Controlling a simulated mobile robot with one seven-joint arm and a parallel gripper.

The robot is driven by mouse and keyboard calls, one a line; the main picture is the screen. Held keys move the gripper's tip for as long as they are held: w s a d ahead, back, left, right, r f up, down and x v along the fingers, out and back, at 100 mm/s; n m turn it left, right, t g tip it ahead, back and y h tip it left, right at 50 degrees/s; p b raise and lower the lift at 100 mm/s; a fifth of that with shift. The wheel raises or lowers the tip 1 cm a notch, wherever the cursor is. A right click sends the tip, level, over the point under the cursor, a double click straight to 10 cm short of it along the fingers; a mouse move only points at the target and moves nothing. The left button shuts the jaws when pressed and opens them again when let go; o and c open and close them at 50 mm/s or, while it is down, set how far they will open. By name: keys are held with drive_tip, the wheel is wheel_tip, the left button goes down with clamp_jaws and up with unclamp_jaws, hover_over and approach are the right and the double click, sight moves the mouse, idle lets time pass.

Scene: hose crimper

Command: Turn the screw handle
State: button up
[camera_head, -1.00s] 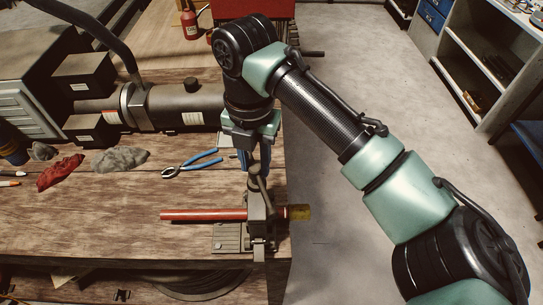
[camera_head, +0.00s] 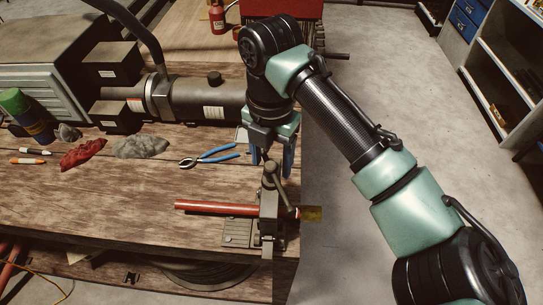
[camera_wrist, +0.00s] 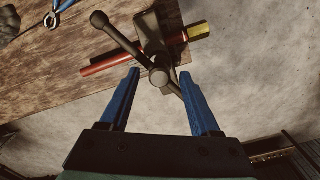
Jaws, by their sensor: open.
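The screw handle (camera_head: 279,187) is a dark bar with ball ends on top of a small vise (camera_head: 268,222) at the bench's right edge. In the wrist view the handle (camera_wrist: 125,43) lies slanted, with its round hub (camera_wrist: 159,76) in line with the gap between my fingertips. The vise holds a red hose (camera_head: 215,207) with a yellowish fitting (camera_head: 311,213) at its right end. My gripper (camera_head: 272,165) is open and points down above the handle. Its blue fingers (camera_wrist: 159,75) appear either side of the hub; contact cannot be told.
Blue-handled pliers (camera_head: 212,157), a grey rag (camera_head: 141,147) and a red rag (camera_head: 83,153) lie on the wooden bench (camera_head: 110,205). A dark cylindrical machine (camera_head: 205,97) stands behind. Open floor (camera_head: 345,220) lies right of the bench.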

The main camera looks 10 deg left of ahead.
sight(270, 165)
wheel_tip(270, 165, up, 13)
drive_tip(key=b, duration=0.1)
drive_tip(key=shift+b, duration=0.35)
drive_tip(key=shift+a, duration=0.1)
